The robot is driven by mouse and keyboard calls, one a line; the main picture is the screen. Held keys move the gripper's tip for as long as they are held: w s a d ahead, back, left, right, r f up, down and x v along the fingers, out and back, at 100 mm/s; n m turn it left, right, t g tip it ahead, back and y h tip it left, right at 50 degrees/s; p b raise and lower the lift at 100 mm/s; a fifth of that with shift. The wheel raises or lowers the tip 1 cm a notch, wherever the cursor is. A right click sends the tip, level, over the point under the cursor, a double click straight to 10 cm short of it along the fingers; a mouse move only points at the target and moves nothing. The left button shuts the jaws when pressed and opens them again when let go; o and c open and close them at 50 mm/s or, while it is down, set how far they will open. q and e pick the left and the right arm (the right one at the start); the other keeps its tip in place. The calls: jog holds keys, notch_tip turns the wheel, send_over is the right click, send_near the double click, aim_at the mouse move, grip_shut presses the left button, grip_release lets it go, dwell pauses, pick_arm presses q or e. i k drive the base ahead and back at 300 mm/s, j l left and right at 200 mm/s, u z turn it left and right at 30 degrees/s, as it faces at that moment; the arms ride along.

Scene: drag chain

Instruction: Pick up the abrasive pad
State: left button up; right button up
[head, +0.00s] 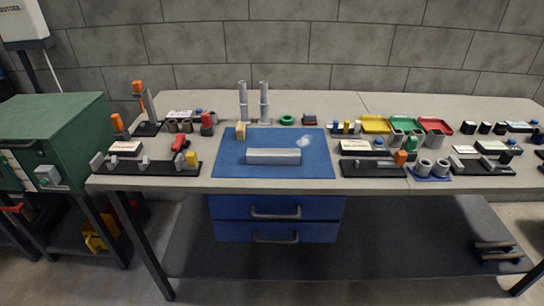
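I cannot tell for certain which item is the abrasive pad at this size. A small dark block with a reddish top (309,120) lies on the bench behind the blue mat and may be it. A small tan block (241,132) stands at the back left of the blue mat (228,164). A grey metal bar (273,156) lies across the mat, with a whitish patch (303,141) behind it. Neither of my grippers is in view.
The grey workbench (350,104) holds two metal columns (243,102) (264,102), a green ring (287,120), black tool racks (150,168) on the left, and yellow, green and red trays (436,125) on the right. Blue drawers (275,220) hang below. A green cabinet (60,130) stands left.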

aim_at(309, 118)
jog(key=i, duration=1.05)
jog(key=k+l+u, duration=0.15)
jog(key=k, duration=0.35)
